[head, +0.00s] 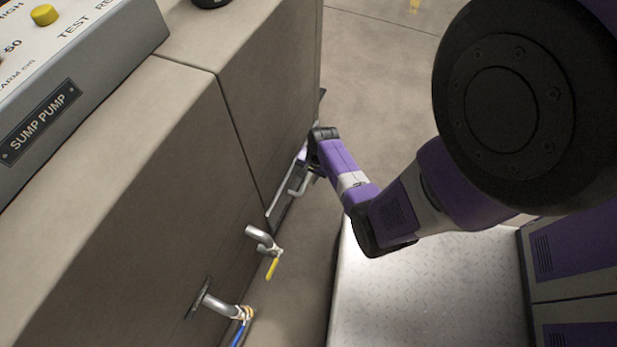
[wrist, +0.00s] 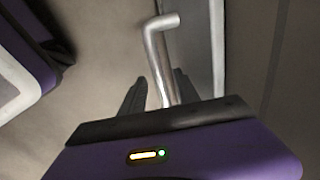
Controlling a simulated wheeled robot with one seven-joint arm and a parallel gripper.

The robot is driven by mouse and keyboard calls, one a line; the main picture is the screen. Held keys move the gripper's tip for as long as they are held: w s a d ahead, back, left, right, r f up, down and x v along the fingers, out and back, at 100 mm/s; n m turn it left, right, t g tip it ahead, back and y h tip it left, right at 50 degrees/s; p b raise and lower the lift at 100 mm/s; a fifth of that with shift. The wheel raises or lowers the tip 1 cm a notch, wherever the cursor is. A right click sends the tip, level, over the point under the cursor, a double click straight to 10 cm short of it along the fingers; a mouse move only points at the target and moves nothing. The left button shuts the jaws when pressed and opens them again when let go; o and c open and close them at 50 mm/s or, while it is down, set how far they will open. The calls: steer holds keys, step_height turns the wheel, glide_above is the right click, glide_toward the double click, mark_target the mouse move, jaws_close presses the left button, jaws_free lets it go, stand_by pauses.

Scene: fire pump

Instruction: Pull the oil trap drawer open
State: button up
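The oil trap drawer shows in the wrist view as a narrow grey panel (wrist: 197,45) with a bent silver bar handle (wrist: 158,55) in front of it. In the head view the handle (head: 299,187) sits low on the side of the beige cabinet, partly hidden by my gripper (head: 312,160). In the wrist view my gripper (wrist: 158,78) is open, with one dark finger on each side of the handle. The left finger stands clear of the bar; the right one is close to it, and I cannot tell whether they touch. The drawer looks flush or nearly so.
The beige cabinet (head: 110,200) fills the left, with the sump pump panel (head: 70,80) on top. Two pipe stubs stick out low down, one with a yellow lever (head: 272,268), one with a blue lever (head: 238,333). Floor (head: 385,80) beyond is clear.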

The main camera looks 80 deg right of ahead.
jaws_close()
stand_by(1.5)
